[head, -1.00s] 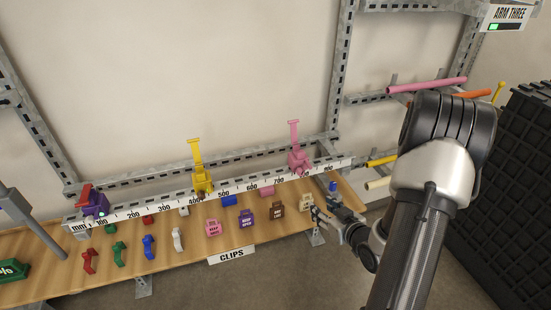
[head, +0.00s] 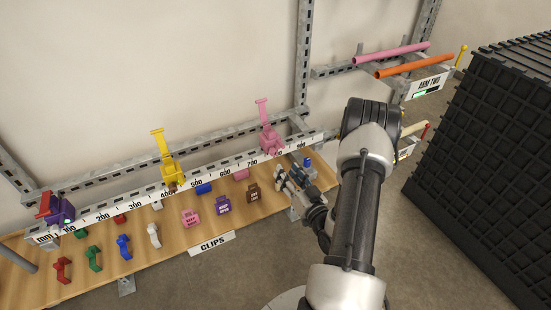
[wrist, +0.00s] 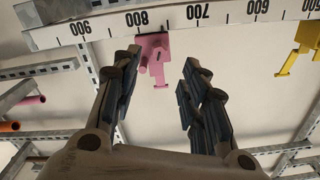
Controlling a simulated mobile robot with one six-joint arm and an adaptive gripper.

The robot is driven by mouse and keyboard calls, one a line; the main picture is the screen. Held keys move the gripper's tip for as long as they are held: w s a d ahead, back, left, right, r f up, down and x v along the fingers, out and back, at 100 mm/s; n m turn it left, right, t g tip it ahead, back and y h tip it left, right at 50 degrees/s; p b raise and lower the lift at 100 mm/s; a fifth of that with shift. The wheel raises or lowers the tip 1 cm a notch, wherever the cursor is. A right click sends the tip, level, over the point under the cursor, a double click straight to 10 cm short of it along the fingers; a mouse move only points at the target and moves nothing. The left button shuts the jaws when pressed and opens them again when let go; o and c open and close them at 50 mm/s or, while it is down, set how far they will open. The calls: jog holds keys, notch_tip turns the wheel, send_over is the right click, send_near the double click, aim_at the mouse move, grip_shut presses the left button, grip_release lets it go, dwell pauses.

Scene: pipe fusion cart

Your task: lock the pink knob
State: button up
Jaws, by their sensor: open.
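A pink clamp (head: 268,138) sits on the white millimetre rail (head: 120,205), between about 700 and 800. Its pink lever (head: 263,112) stands up above the rail, away from the body. In the wrist view, where the rail's numbers are upside down, the pink clamp (wrist: 154,55) hangs below the rail near 800. My gripper (head: 285,177) is open and empty, in front of the rail and slightly right of the clamp. In the wrist view the clamp shows between and beyond the spread fingers (wrist: 158,80), apart from them.
A yellow clamp (head: 172,170) and a purple clamp with red lever (head: 60,210) are on the rail to the left. Clips and blocks lie on the wooden shelf (head: 180,262) below. Pink and orange pipes (head: 415,66) and a black grid crate (head: 490,150) are right.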

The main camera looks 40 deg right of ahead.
aim_at(275, 155)
jog(key=b+x, duration=0.1)
jog(key=x, duration=0.8)
jog(key=shift+c, duration=0.4)
grip_shut()
